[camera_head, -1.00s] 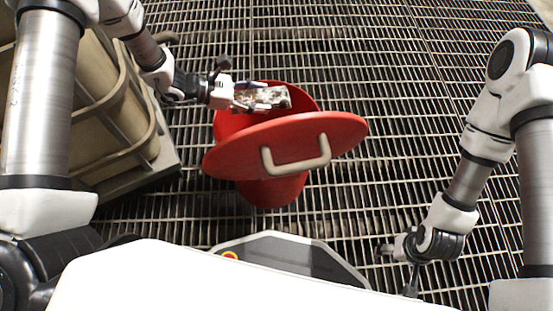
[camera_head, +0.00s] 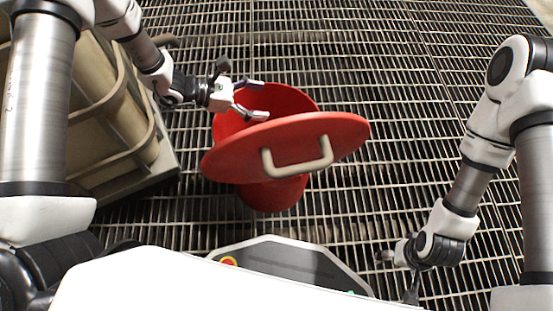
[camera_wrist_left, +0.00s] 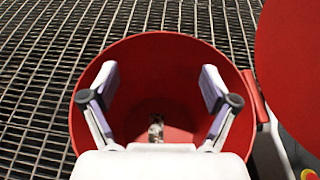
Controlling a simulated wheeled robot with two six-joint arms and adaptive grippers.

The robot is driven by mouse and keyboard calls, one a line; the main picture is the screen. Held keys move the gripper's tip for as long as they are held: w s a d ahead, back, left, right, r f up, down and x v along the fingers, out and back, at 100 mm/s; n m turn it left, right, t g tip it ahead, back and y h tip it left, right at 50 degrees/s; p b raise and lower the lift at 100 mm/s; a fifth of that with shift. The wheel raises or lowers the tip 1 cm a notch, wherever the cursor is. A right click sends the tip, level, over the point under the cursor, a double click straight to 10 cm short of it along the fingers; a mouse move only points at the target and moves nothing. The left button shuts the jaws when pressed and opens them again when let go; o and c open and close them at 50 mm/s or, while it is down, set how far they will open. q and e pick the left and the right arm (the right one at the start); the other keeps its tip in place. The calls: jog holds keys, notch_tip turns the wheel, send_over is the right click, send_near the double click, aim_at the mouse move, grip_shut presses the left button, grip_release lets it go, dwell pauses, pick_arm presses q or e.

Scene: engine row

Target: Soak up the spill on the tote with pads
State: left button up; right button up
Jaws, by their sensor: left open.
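My left gripper (camera_head: 264,99) is open and empty over the mouth of a red bin (camera_head: 272,195). In the left wrist view its two fingers (camera_wrist_left: 160,82) are spread apart above the red bin (camera_wrist_left: 140,55). A grey-white, stained pad (camera_wrist_left: 156,128) lies inside the bin, low between the fingers and partly hidden by the gripper. The head view does not show this pad. A beige ribbed tote (camera_head: 112,110) stands at the left, partly hidden by my left arm. No spill can be made out on it. My right gripper (camera_head: 398,272) hangs low at the right, small and unclear.
The bin's red lid (camera_head: 235,158) stands tilted open on the near side, with a beige handle (camera_head: 297,166). The floor is dark metal grating (camera_head: 400,130). Open grating lies to the right of the bin and beyond it.

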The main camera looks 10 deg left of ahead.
pick_arm(q)
notch_tip(320, 180, up, 8)
jog(key=shift+r, duration=0.15)
dwell(0.5)
